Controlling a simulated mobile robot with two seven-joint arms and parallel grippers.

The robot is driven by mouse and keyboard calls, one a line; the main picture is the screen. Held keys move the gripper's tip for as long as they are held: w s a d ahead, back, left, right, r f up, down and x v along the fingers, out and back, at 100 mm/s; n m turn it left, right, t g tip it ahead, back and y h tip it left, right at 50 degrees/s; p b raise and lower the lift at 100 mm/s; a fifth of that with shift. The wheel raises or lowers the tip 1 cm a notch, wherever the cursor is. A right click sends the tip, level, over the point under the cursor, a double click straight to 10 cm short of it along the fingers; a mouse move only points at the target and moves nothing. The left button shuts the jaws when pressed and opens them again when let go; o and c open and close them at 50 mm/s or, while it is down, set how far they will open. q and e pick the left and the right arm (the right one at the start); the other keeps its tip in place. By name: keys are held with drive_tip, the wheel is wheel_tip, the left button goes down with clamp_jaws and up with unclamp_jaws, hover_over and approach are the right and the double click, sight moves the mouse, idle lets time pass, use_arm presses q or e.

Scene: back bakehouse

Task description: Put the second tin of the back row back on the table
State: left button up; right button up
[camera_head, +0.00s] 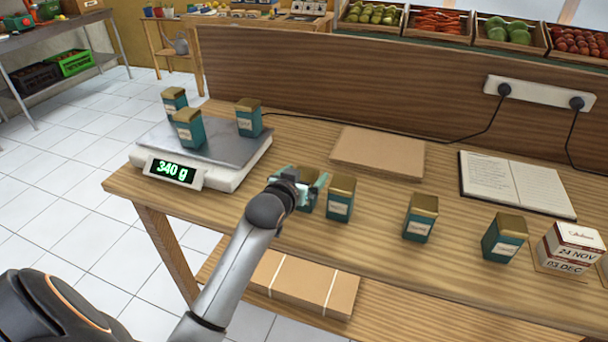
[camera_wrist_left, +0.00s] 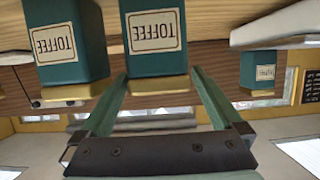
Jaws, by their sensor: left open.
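Three green tins with gold lids stand on the scale: one at the back left (camera_head: 174,100), one in front (camera_head: 188,128) and one at the right (camera_head: 249,117). On the table, a tin (camera_head: 306,200) stands partly hidden behind my open left gripper (camera_head: 308,183). In the left wrist view, upside down, this TOFFEE tin (camera_wrist_left: 154,40) stands between or just beyond the fingertips (camera_wrist_left: 158,82); I cannot tell whether they touch it. Close beside it is another tin (camera_head: 340,198), also in the wrist view (camera_wrist_left: 64,45). Two more tins (camera_head: 421,217) (camera_head: 504,237) stand further right. My right gripper is out of view.
The scale (camera_head: 228,178) reads 340 g at the table's left end. A flat brown board (camera_head: 378,153), an open notebook (camera_head: 515,184) and a date block (camera_head: 571,249) lie on the table (camera_head: 450,190). A wooden back panel (camera_head: 400,85) with a cabled socket strip (camera_head: 540,91) runs behind.

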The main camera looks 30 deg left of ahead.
use_arm(q)
drive_tip(key=shift+s+r, duration=0.2)
drive_tip(key=v, duration=1.1)
drive_tip(key=shift+s+p, duration=0.3)
drive_tip(key=shift+r, duration=0.15)
drive_tip(key=s+d+f+m+g+h, duration=0.2)
drive_tip(key=s+d+f+g, duration=0.3)
drive_tip(key=s+f, duration=0.45)
drive_tip(key=s+d+f+m+g+h, duration=0.25)
drive_tip(key=s+d+f+g, duration=0.3)
drive_tip(key=s+f, duration=0.45)
drive_tip(key=w+d+f+t+h+p, duration=0.1)
drive_tip(key=w+d+f+t, duration=0.2)
drive_tip(key=f+t, duration=0.3)
drive_tip(key=shift+d+f, duration=0.75)
drive_tip(key=shift+f, duration=0.15)
